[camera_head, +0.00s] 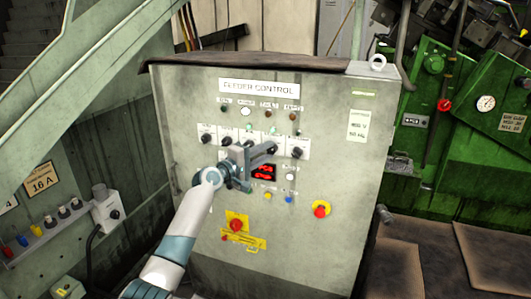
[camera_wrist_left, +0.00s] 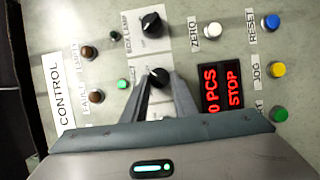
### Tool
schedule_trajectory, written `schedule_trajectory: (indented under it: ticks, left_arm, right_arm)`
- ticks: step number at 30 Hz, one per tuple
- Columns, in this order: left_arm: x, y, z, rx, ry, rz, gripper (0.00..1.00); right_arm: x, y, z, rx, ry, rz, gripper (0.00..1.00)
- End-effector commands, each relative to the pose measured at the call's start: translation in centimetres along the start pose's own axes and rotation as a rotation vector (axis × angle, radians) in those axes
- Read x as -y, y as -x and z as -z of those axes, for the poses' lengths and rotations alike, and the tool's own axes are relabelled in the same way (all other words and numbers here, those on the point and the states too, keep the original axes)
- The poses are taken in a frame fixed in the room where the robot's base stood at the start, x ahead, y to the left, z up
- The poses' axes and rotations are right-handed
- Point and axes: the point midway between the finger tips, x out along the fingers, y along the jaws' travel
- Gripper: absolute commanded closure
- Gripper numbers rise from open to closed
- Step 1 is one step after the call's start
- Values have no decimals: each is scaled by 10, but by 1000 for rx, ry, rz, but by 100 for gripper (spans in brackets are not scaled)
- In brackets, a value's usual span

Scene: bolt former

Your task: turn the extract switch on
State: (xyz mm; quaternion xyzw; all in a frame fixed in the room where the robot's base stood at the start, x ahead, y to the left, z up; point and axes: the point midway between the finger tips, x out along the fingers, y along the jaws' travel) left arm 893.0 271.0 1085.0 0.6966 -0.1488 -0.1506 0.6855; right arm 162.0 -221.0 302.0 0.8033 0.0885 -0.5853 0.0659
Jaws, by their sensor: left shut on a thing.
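A row of black rotary switches on white plates runs across the grey feeder control panel (camera_head: 340,215) in the head view. My left gripper (camera_head: 271,149) is at the right part of this row. In the left wrist view, the panel appears turned on its side. There my left gripper (camera_wrist_left: 160,84) is shut on a black switch knob (camera_wrist_left: 158,76), with a finger on either side. The box lamp switch (camera_wrist_left: 151,22) is beside it, at the right end of the row. The label of the held switch is hidden or too small to read. My right gripper is not in view.
A red-lit display (camera_wrist_left: 221,88) reads PCS and STOP, close to the fingers. A white zero button (camera_wrist_left: 211,29) and blue, yellow and green buttons sit nearby. Green machinery (camera_head: 440,120) stands at right.

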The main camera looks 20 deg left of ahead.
Motion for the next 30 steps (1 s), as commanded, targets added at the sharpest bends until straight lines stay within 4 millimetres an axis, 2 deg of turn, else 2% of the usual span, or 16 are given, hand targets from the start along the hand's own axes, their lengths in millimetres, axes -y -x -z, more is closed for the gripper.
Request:
schedule_trajectory:
  ticks: [4,5,6,7,20,26,30]
  left_arm:
    - [1,0,0,1,-1,2,97]
    - [1,0,-1,1,0,2,67]
    - [1,0,0,1,0,2,58]
    - [1,0,0,1,0,2,56]
    - [0,4,0,0,1,-1,56]
    - [2,19,0,0,0,0,56]
    - [2,39,1,-1,-1,0,56]
  right_arm:
    - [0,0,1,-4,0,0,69]
    - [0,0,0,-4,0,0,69]
    - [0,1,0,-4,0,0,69]
    - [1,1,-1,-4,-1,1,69]
    - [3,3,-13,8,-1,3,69]
    - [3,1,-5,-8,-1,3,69]
    - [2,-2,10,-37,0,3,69]
